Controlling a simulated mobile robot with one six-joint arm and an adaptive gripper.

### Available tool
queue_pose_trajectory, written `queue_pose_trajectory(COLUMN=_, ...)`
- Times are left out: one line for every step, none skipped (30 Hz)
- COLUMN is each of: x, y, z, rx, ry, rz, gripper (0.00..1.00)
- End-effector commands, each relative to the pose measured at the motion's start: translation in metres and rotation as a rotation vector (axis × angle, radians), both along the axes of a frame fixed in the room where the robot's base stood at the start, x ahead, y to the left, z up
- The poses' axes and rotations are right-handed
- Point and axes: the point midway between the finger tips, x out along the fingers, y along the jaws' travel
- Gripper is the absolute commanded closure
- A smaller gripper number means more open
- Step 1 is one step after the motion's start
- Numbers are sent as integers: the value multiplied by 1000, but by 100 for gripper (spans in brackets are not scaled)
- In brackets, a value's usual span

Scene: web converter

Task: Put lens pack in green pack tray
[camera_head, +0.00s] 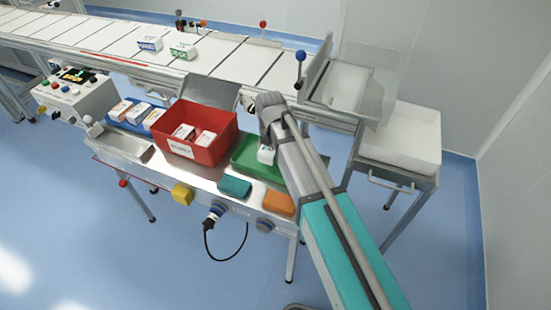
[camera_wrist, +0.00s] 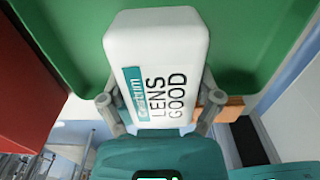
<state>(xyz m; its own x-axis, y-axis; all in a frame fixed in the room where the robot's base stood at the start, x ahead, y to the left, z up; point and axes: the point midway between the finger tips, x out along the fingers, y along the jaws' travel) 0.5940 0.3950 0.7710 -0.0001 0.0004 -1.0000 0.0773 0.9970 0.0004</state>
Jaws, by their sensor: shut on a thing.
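The lens pack (camera_wrist: 155,45) is a white box with rounded edges, a teal band and the words LENS GOOD. My gripper (camera_wrist: 160,100) is shut on it, one finger on each side. The green pack tray (camera_wrist: 250,35) fills the background behind the pack in the wrist view. In the head view the lens pack (camera_head: 266,155) shows at the green pack tray (camera_head: 244,160), partly covered by my arm. I cannot tell whether the pack touches the tray floor.
A red bin (camera_head: 222,144) with white boxes stands left of the green tray. A blue tray (camera_head: 121,121) with several packs lies further left. A teal block (camera_head: 234,187) and an orange block (camera_head: 278,203) sit at the bench front. A conveyor (camera_head: 205,60) runs behind.

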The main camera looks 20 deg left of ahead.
Motion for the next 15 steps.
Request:
queue_pose_trajectory(x=0, y=0, z=0, rx=0, ry=0, rz=0, gripper=75)
queue_pose_trajectory(x=0, y=0, z=0, rx=0, ry=0, rz=0, gripper=75)
queue_pose_trajectory(x=0, y=0, z=-1, rx=0, ry=0, rz=0, gripper=75)
queue_pose_trajectory(x=0, y=-1, z=-2, rx=0, ry=0, rz=0, gripper=75)
queue_pose_trajectory(x=0, y=-1, z=-3, rx=0, ry=0, rz=0, gripper=75)
queue_pose_trajectory(x=1, y=-2, z=-4, rx=0, ry=0, rz=-1, gripper=75)
queue_pose_trajectory(x=1, y=-3, z=-6, rx=0, ry=0, rz=-1, gripper=75)
queue_pose_trajectory(x=1, y=-5, z=-8, rx=0, ry=0, rz=-1, gripper=75)
queue_pose_trajectory(x=2, y=-6, z=-11, rx=0, ry=0, rz=-1, gripper=75)
queue_pose_trajectory(x=2, y=-8, z=-13, rx=0, ry=0, rz=-1, gripper=75)
queue_pose_trajectory(x=3, y=-8, z=-16, rx=0, ry=0, rz=-1, gripper=75)
queue_pose_trajectory(x=3, y=-8, z=-20, rx=0, ry=0, rz=0, gripper=75)
queue_pose_trajectory(x=3, y=-8, z=-22, rx=0, ry=0, rz=0, gripper=75)
queue_pose_trajectory(x=3, y=-8, z=-25, rx=0, ry=0, rz=0, gripper=75)
queue_pose_trajectory(x=3, y=-8, z=-28, rx=0, ry=0, rz=0, gripper=75)
